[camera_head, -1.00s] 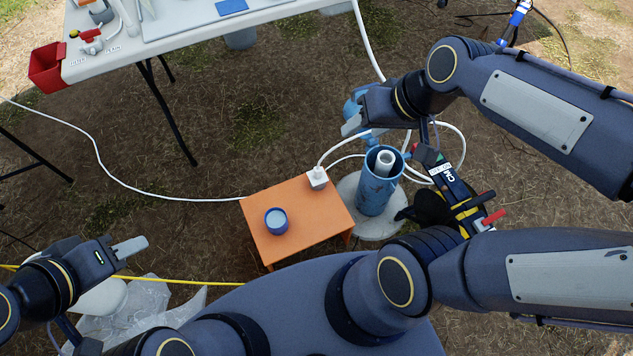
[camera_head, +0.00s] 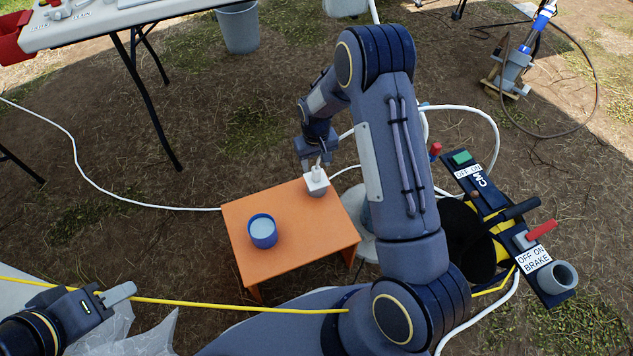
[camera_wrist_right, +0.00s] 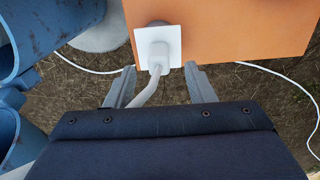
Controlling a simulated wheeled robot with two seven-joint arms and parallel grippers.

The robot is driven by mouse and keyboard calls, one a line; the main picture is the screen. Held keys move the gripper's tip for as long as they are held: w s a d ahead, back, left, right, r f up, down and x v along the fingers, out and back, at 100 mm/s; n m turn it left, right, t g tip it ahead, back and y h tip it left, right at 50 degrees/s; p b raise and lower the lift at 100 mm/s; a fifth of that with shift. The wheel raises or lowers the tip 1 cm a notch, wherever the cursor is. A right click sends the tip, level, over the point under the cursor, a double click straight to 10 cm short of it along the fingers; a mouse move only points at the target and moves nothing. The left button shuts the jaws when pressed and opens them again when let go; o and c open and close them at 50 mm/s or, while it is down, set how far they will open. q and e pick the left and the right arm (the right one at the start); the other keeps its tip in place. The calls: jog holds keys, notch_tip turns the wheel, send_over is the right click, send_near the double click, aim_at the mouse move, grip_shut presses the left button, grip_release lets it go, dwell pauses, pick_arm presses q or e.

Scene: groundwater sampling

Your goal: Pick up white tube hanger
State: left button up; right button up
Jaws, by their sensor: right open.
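The white tube hanger (camera_head: 316,181) is a small white block with a square top and a white tube rising from it. It sits at the back right of the orange table (camera_head: 285,250). In the right wrist view the hanger (camera_wrist_right: 158,42) stands just beyond the fingertips, its tube passing between them. My right gripper (camera_head: 315,166) points down at the hanger from above; in the wrist view its fingers (camera_wrist_right: 160,82) are apart, with nothing gripped. My left gripper (camera_head: 122,292) is at lower left, away from the table; the gap between its fingers does not show.
A blue cup (camera_head: 262,232) stands on the orange table. Blue cylinders (camera_wrist_right: 8,100) are at the left in the wrist view, close to my right gripper. A control panel (camera_head: 510,220) with a red lever stands at the right. A yellow line (camera_head: 200,302) crosses in front.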

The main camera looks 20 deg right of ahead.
aim_at(316, 168)
notch_tip(316, 168, down, 6)
jog(key=shift+w+r+b, duration=0.1)
jog(key=shift+b, duration=1.15)
jog(key=shift+r, duration=0.1)
grip_shut()
jog(key=shift+r, duration=0.1)
